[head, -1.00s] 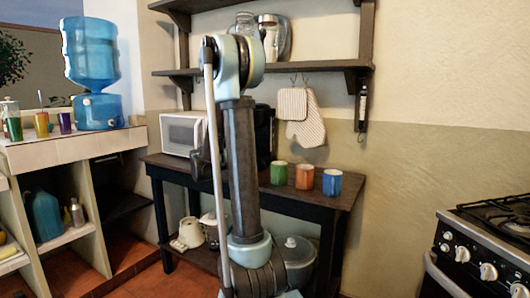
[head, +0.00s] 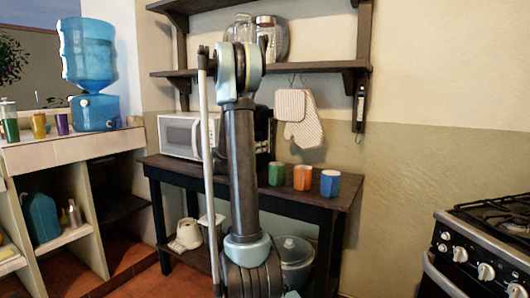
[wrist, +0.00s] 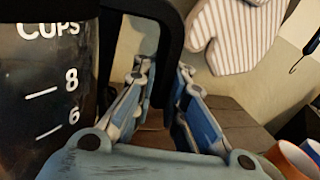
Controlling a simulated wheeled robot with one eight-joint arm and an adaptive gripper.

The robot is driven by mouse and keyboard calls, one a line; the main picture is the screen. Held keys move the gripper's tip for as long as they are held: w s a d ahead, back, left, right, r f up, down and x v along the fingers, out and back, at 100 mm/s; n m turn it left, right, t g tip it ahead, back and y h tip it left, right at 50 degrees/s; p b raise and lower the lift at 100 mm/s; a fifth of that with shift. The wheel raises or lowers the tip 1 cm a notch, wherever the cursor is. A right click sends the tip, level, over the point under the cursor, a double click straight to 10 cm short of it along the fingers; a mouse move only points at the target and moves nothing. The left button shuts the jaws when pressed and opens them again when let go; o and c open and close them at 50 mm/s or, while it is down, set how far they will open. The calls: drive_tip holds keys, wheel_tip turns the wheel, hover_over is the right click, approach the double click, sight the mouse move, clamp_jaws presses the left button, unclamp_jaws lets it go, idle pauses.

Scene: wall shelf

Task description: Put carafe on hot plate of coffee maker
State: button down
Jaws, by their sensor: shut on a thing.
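The carafe (wrist: 40,75) fills the left of the wrist view, a dark glass body with white "CUPS", 8 and 6 marks. Its black handle (wrist: 171,45) runs down between the fingers of my gripper (wrist: 165,72), which is shut on it. The carafe's base is out of the frame. In the head view my arm stands in front of the work area and hides my gripper and the carafe. A dark shape (head: 263,125), probably the coffee maker, shows just right of the arm on the dark table; its hot plate is hidden.
A white microwave (head: 180,135) stands left on the table (head: 300,196). Green (head: 276,173), orange (head: 303,177) and blue (head: 330,183) mugs stand on its right. Oven mitts (head: 304,125) hang behind, below a wall shelf (head: 310,68). A stove (head: 480,245) is at right.

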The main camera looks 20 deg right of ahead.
drive_tip(key=shift+w+d+f, duration=0.2)
drive_tip(key=shift+d+f, duration=0.45)
drive_tip(key=shift+f, duration=0.05)
drive_tip(key=c, duration=1.6)
unclamp_jaws()
drive_tip(key=shift+c, duration=0.2)
drive_tip(key=v, duration=1.2)
